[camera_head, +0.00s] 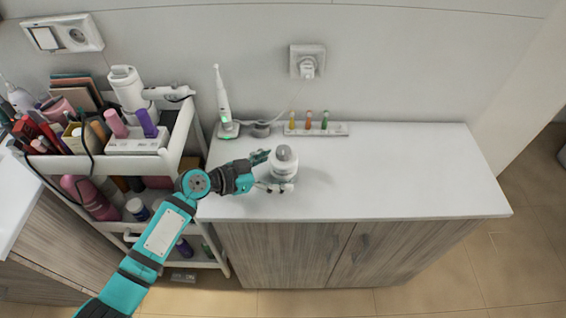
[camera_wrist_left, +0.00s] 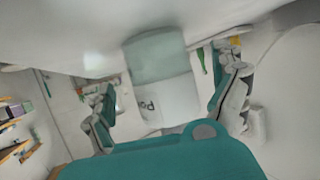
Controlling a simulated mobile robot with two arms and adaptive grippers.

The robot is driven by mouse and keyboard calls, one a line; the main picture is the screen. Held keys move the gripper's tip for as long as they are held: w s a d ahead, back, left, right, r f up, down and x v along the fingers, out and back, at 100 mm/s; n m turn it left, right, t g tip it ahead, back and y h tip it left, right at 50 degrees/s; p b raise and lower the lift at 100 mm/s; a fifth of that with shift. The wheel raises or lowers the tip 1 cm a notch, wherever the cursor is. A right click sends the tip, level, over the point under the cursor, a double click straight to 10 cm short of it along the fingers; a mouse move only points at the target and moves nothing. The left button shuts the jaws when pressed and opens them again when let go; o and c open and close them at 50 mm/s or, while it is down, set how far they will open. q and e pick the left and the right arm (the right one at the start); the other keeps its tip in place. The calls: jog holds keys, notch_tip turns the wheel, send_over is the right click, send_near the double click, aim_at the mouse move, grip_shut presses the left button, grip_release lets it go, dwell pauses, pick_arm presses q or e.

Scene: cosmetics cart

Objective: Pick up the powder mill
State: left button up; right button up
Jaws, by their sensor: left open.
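The powder mill (camera_head: 284,163) is a short white, rounded container standing on the white countertop, near its left part. In the left wrist view the mill (camera_wrist_left: 163,75) is large, with a grey-green band above a white part bearing dark lettering. My left gripper (camera_head: 274,172) reaches in from the left, with one finger behind the mill and one in front of it. In the left wrist view my open left gripper (camera_wrist_left: 166,98) has a finger on each side of the mill, with gaps visible. My right gripper is not in view.
An electric toothbrush (camera_head: 222,100) on its charger stands behind, with a rack of small coloured items (camera_head: 318,129) along the wall. A crowded white cart (camera_head: 178,150) stands left of the counter. The countertop (camera_head: 410,170) right of the mill is clear.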

aim_at(283, 161)
pick_arm(q)
jog(key=x, duration=0.3)
jog(key=shift+p, duration=0.3)
jog(key=shift+c, duration=0.3)
jog(key=c, duration=1.5)
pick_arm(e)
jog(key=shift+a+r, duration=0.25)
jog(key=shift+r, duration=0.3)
pick_arm(q)
jog(key=shift+r, duration=0.1)
jog(key=shift+r+b, duration=0.3)
jog(key=shift+r, duration=0.2)
notch_tip(283, 161, up, 2)
jog(key=shift+r+b, duration=0.15)
jog(key=shift+b, duration=0.3)
jog(key=s+b, duration=0.1)
jog(key=s, duration=0.4)
jog(key=s+r, duration=0.1)
jog(key=s, duration=0.4)
jog(key=s+b, duration=0.1)
jog(key=s, duration=0.5)
jog(key=shift+r+b, duration=0.3)
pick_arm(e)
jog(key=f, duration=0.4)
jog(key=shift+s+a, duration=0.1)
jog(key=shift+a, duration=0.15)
